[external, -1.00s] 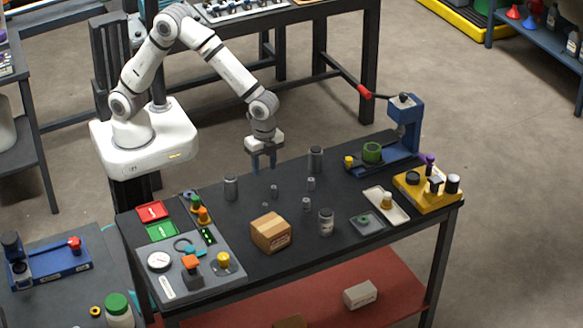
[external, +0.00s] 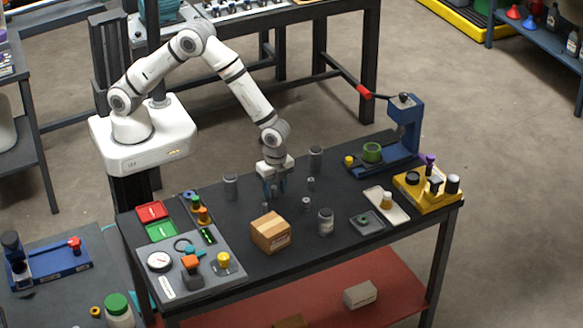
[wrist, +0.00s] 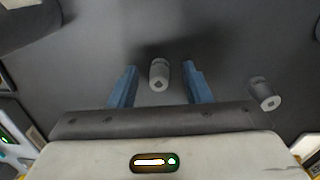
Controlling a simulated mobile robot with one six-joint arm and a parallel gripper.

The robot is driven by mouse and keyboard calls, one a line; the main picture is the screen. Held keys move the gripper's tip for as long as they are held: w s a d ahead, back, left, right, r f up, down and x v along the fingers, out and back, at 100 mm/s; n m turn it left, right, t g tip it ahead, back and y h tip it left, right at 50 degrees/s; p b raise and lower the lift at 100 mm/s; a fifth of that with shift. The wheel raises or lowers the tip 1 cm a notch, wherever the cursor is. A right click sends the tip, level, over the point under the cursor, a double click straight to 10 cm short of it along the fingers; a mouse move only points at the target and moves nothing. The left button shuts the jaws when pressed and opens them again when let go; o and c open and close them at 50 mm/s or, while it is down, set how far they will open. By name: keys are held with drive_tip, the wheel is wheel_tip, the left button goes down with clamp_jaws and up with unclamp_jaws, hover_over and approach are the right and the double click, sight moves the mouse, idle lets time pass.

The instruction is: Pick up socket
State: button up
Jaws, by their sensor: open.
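Several small grey cylinders that look like sockets stand on the dark tabletop. One socket (wrist: 159,75) stands between the fingers of my gripper (wrist: 160,82) in the wrist view, with gaps showing on both sides. My gripper (external: 275,195) is open, pointing down, low over the table in the external view, where its fingers largely hide that socket. Another small socket (wrist: 264,93) is right of the fingers in the wrist view. In the external view, small sockets stand right of the gripper, one farther back (external: 311,183) and one nearer (external: 306,204).
Larger grey cylinders stand left (external: 230,186) and behind right (external: 316,158) of the gripper. A cardboard box (external: 270,232) and a grey jar (external: 326,222) stand in front. A grey panel (external: 205,283) is at the left, and a blue press (external: 404,125) at the back right.

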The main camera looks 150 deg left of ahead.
drive_tip(key=shift+c, duration=0.4)
clamp_jaws()
